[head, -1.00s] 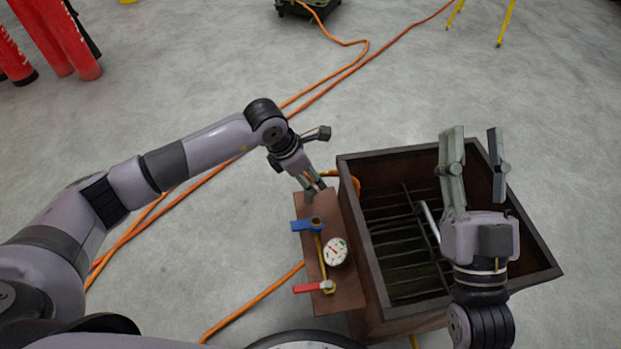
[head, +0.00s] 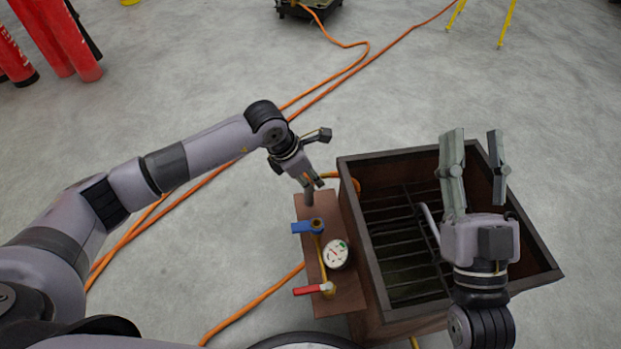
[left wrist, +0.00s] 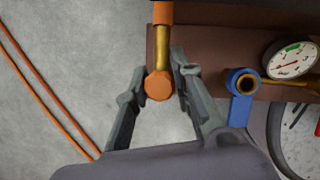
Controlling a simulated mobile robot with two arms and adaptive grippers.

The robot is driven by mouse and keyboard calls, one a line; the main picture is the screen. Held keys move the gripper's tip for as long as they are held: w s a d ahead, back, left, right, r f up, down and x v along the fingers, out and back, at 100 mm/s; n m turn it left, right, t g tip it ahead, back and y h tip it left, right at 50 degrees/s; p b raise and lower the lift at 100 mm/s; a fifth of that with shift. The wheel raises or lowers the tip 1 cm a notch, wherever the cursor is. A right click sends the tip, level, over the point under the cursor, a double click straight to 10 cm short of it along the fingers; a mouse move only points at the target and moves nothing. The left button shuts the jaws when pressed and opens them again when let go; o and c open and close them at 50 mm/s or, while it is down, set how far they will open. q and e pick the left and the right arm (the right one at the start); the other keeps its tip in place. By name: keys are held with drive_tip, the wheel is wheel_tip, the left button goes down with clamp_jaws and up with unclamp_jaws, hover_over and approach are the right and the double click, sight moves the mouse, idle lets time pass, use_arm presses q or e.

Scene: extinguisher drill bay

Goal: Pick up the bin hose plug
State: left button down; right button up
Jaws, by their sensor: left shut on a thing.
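In the left wrist view, the bin hose plug (left wrist: 159,86) shows as an orange-brown hexagonal end on a brass stem, with an orange hose behind it. It lies between the two fingers of my left gripper (head: 313,182), which is shut on it. In the head view this gripper is at the far end of a brown panel (head: 343,292), beside the bin (head: 375,275). A dull cylindrical piece shows under its fingertips; the plug is mostly hidden there. My right gripper (head: 475,165) is open and empty above the right side of the bin.
The panel carries a blue valve handle (head: 302,227), a red valve handle (head: 307,290) and a round gauge (head: 336,254). The bin has dark bars inside. Orange hoses (head: 330,85) cross the floor. Red extinguishers (head: 70,45) stand at far left.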

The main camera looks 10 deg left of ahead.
use_arm(q)
drive_tip(key=shift+r, duration=0.15)
drive_tip(key=shift+r, duration=0.3)
wheel_tip(320, 180, up, 9)
drive_tip(key=p, duration=0.2)
drive_tip(key=shift+f+p, duration=0.1)
drive_tip(key=shift+p, duration=0.3)
wheel_tip(320, 180, up, 10)
drive_tip(key=p, duration=0.2)
use_arm(e)
drive_tip(key=s+d+f+g+h, duration=0.1)
drive_tip(key=f+g+h, duration=0.1)
drive_tip(key=f+g, duration=0.4)
drive_tip(key=d+f+g+h, duration=0.2)
drive_tip(key=f+g, duration=0.5)
drive_tip(key=f, duration=0.7)
drive_tip(key=shift+s+d+f+m, duration=0.2)
drive_tip(key=shift+s+f+m, duration=0.1)
drive_tip(key=shift+s, duration=0.1)
